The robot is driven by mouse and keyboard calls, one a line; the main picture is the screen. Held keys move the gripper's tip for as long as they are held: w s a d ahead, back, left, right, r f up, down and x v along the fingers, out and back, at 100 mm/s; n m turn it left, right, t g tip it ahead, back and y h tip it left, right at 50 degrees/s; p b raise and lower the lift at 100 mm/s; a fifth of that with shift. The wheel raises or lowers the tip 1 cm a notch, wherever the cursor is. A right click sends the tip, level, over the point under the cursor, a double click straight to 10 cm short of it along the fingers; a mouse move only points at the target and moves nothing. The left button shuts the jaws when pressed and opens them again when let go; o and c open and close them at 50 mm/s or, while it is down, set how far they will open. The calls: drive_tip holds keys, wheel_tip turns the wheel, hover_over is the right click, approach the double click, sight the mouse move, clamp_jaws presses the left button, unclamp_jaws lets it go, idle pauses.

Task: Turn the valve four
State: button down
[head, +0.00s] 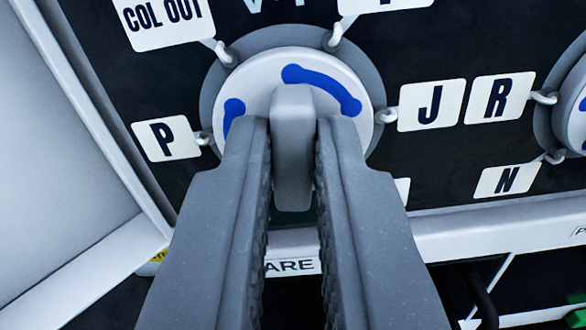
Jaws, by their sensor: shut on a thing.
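A round white valve (258,80) with blue curved channel marks sits in a grey ring on a dark panel. A grey handle (293,150) stands out from the middle of its face. My gripper (293,135) is in front of the valve, with its ridged fingers on both sides of the handle, shut on it. Labels "COL OUT", "P" and "J" stand around the valve beside small grey ports. No valve number is fully readable.
A second valve (572,105) is cut off at the right edge, with labels "R" (500,97) and "N" (508,179) beside it. A white frame edge (110,130) runs down the left. A white ledge (500,226) lies below, with dark tubing under it.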

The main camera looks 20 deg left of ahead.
drive_tip(key=shift+d+m+p, duration=0.1)
drive_tip(key=shift+m+p, duration=1)
drive_tip(key=shift+m, duration=1.1)
drive_tip(key=shift+f, duration=0.1)
drive_tip(key=c, duration=1.5)
unclamp_jaws()
drive_tip(key=b+v, duration=0.7)
drive_tip(key=v, duration=0.4)
drive_tip(key=shift+d+f, duration=0.1)
drive_tip(key=shift+d, duration=0.05)
